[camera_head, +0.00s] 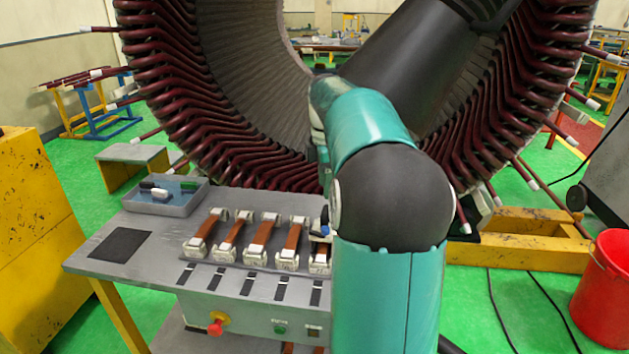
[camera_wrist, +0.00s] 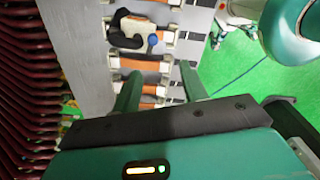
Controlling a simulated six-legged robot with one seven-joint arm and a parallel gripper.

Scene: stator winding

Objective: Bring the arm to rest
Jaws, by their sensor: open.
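My arm (camera_head: 370,125) is teal with a dark joint and reaches from the lower middle of the head view toward the stator (camera_head: 215,90). It hides my gripper in that view. Several copper-brown bars with white end blocks (camera_head: 264,240) lie in a row on the grey bench (camera_head: 150,275). A white and black tool with a blue knob (camera_wrist: 138,32) lies over the row in the wrist view.
A grey tray (camera_head: 165,200) with small tools sits at the bench's back left. A red button (camera_head: 216,328) is on the bench front. A red bucket (camera_head: 603,290) stands at right, a yellow cabinet (camera_head: 35,230) at left. Dark red coil ends ring the stator close behind the bench.

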